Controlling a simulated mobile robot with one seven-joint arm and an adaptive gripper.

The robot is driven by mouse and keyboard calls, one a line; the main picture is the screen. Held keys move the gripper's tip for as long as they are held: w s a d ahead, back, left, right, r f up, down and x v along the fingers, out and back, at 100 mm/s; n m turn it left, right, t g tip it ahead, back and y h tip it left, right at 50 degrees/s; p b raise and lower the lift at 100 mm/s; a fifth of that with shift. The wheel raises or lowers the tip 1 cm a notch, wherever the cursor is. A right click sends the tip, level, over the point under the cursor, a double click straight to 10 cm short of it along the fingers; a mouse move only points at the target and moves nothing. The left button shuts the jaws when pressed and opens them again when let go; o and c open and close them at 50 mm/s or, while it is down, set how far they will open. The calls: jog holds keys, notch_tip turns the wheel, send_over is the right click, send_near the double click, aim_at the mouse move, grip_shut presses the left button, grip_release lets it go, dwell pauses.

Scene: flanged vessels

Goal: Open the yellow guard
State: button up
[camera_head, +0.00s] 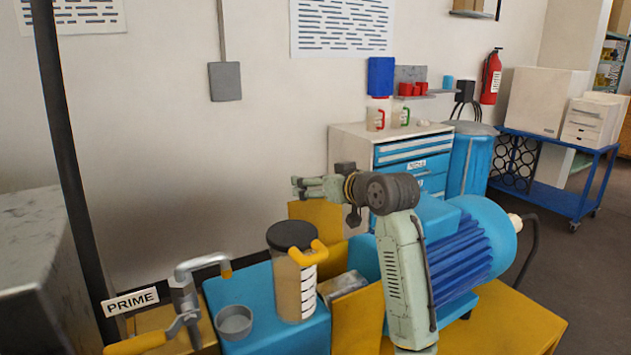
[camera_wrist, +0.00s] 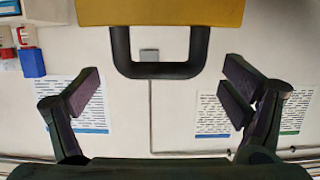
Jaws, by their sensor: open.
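The yellow guard (camera_wrist: 160,11) fills the top centre of the wrist view, with a black U-shaped handle (camera_wrist: 160,71) on its edge. My gripper (camera_wrist: 162,78) is open, one finger on each side of the handle, with gaps on both sides. Its depth relative to the handle is hard to tell. In the head view my gripper (camera_head: 300,187) is at the left end of my raised forearm. It is above and near an upright yellow panel (camera_head: 318,212), which looks like the guard. The handle cannot be made out there.
A blue motor (camera_head: 465,250) stands right of my arm. Left are a clear jar with a dark lid (camera_head: 296,270), a grey cup (camera_head: 234,322) and a yellow-handled lever valve (camera_head: 185,300) by a PRIME sign (camera_head: 131,302). A drawer cabinet (camera_head: 400,155) stands behind.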

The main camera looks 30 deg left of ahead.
jog(key=v, duration=0.9)
jog(key=shift+d, duration=0.2)
jog(key=shift+s, duration=0.1)
